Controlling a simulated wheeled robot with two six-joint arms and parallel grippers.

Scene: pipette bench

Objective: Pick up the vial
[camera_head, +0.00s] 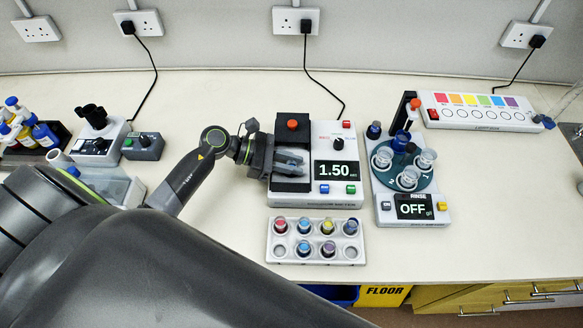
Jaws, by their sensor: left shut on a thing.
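My left gripper (291,163) reaches in from the left, over the dark plate of the white device with the 1.50 display (337,171). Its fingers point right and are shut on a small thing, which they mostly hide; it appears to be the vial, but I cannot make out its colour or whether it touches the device. A white rack (316,262) stands in front of the device, with several coloured-cap vials (304,226) in it. The rack's front left and front right holes are empty. My right gripper is not in view.
A device with a round green carousel (384,178) and an OFF display stands to the right, holding clear cups. A colour-strip box (480,111) is at the back right. Small grey instruments (143,146) and bottles (43,135) are at the left. The right front bench is clear.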

